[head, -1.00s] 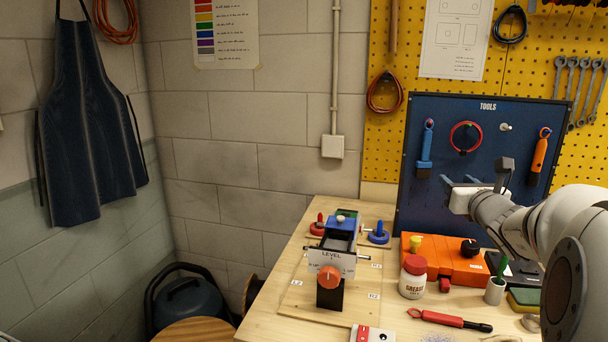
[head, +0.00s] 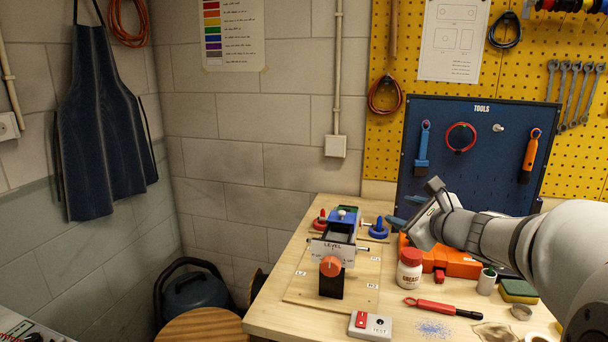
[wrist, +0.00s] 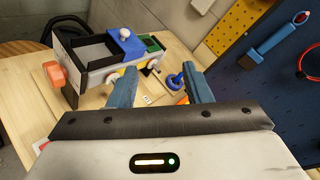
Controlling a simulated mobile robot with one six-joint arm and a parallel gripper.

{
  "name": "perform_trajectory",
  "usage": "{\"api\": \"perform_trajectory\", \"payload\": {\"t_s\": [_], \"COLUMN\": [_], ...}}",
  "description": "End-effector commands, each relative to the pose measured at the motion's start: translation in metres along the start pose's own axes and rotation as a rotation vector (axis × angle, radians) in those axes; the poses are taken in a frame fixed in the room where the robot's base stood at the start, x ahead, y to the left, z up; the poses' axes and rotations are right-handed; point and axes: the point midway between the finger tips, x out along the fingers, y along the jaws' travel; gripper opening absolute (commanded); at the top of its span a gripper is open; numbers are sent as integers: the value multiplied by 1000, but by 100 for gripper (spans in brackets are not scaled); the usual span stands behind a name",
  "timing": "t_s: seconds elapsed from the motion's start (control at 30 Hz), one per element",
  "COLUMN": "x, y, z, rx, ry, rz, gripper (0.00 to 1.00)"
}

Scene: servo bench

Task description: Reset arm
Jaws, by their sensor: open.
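My gripper (head: 404,212) is on the right side of the head view, above the bench and in front of the blue tool board. Its two blue fingers are apart, with nothing between them. In the wrist view the open fingers (wrist: 158,76) point towards the bench device. The device (head: 333,247) has a white label reading LEVEL, an orange knob (head: 330,266), a black tray and a blue block with a pale knob (wrist: 125,36). My gripper is behind and to the right of it, apart from it.
An orange case (head: 455,265) lies partly behind my arm. A grease jar (head: 410,272), a red-handled tool (head: 440,307) and a test box (head: 369,325) are near the front. Blue (head: 378,229) and red (head: 320,220) ring pieces stand by the device. The tool board (head: 470,170) is behind.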

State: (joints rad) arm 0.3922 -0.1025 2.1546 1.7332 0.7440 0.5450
Motion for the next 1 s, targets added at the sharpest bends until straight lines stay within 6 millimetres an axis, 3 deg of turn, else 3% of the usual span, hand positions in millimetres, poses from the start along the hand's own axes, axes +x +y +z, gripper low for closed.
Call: {"api": "perform_trajectory", "payload": {"t_s": [0.13, 0.3, 0.5, 0.63, 0.8, 1.0], "x": [-12, -43, -95, -131, -166, -181], "y": [68, 142, 202, 221, 225, 222], "z": [14, 9, -14, -35, -58, -69], "rx": [-317, -729, -1215, -1519, -1818, -1965], "ry": [24, 32, 8, -20, -51, -65], "rz": [225, 510, 839, 1048, 1255, 1361], "gripper": [45, 45, 45, 45, 45, 45]}}
